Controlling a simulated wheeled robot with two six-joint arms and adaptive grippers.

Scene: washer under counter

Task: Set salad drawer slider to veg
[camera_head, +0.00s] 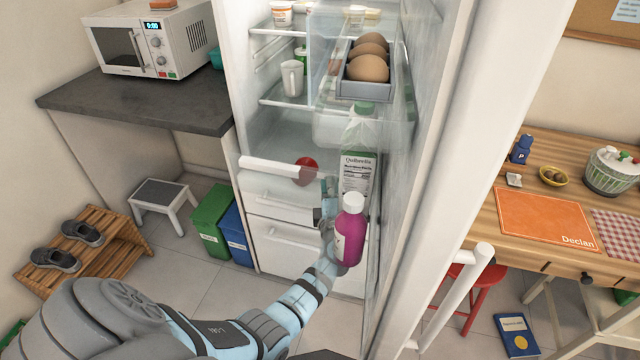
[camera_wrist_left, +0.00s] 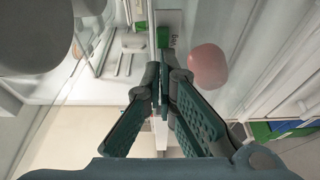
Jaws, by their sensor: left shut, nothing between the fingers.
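The fridge stands open in the head view. Its salad drawer (camera_head: 283,168) has a white front edge, and a red round item (camera_head: 306,171) shows behind its clear front. In the left wrist view, a small green piece (camera_wrist_left: 163,38) that looks like the slider sits beside a label reading "Veg" (camera_wrist_left: 173,43). The red item (camera_wrist_left: 207,66) is right of it. My left gripper (camera_head: 328,188) is at the drawer's right end, partly behind a bottle. In the wrist view, its fingers (camera_wrist_left: 165,78) are shut and empty, just below the green piece; contact cannot be told. My right gripper is out of view.
The open fridge door (camera_head: 440,150) stands close right of my arm. Its shelf holds a magenta bottle (camera_head: 351,232) and a carton (camera_head: 357,172). Eggs (camera_head: 368,68) sit in a tray above. Bins (camera_head: 212,220) stand left of the fridge.

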